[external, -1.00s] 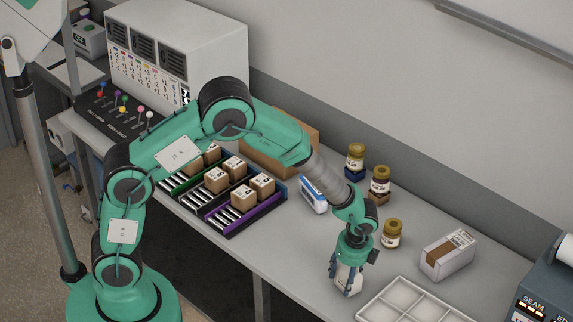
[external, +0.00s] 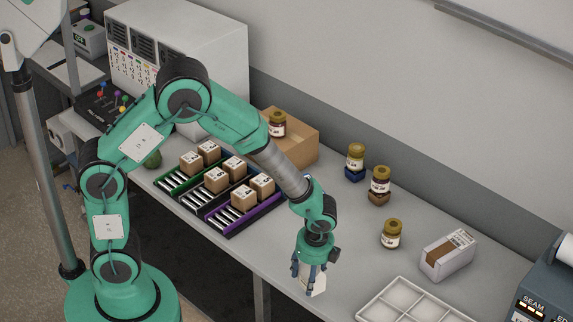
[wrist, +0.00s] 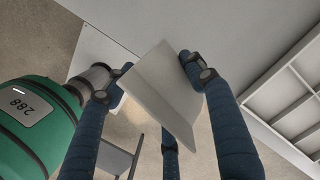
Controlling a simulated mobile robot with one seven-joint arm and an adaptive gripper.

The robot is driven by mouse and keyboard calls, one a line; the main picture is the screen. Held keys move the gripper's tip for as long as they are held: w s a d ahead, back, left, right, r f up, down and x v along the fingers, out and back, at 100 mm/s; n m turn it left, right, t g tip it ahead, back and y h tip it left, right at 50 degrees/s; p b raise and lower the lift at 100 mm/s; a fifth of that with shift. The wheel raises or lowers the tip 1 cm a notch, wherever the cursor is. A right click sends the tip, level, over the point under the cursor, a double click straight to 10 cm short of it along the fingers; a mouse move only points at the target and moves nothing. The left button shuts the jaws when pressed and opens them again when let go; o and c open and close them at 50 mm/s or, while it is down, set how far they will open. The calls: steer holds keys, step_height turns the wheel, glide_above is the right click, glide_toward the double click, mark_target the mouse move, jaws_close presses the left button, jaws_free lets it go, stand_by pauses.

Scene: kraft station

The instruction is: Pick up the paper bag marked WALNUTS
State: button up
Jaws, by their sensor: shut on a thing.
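My gripper (external: 311,274) is shut on a pale, box-shaped paper bag (external: 314,284), held in the air near the table's front edge. In the wrist view the pale bag (wrist: 162,88) sits tilted between the blue fingers, with table on one side and floor beyond the edge. No lettering on it can be read, so I cannot tell whether it is marked WALNUTS. Another pale bag (external: 449,255) with a brown label lies on the table to the right; its print is too small to read.
A divided white tray (external: 372,312) is right of my gripper. Jars stand on the table (external: 391,236), on a blue block (external: 355,160), on a brown block (external: 379,183) and on a cardboard box (external: 277,123). Racks with several small cartons (external: 243,198) are at left. The mid-table is clear.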

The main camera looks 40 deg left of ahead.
steer(key=shift+s+a+r, duration=0.1)
steer(key=shift+s+a, duration=0.25)
steer(key=shift+s, duration=0.3)
steer(key=shift+s+a+r, duration=0.1)
steer(key=shift+s+a, duration=0.2)
steer(key=shift+s, duration=0.3)
steer(key=shift+s+a+r, duration=0.1)
steer(key=shift+s+a, duration=0.25)
steer(key=shift+s, duration=0.3)
